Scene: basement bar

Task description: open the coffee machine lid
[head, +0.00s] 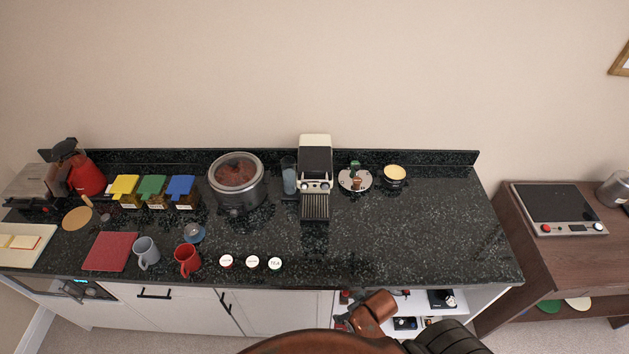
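The coffee machine (316,186) stands at the back of the black speckled counter, right of the large round pot. It has a cream front with knobs and a ribbed drip tray (315,207) facing me. Its top is dark, with a cream panel (315,141) at the rear against the wall. From this steep angle I cannot tell whether that panel is a raised lid or part of the body. Neither gripper can be made out; only copper and black parts of my body show at the bottom edge, well away from the machine.
A clear water container (289,178) stands close left of the machine, beside the pot (237,183). A round metal stand (355,179) and a cream-topped bowl (394,174) are to its right. Lidded tubs (275,263) lie near the front edge. The counter's right side is clear.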

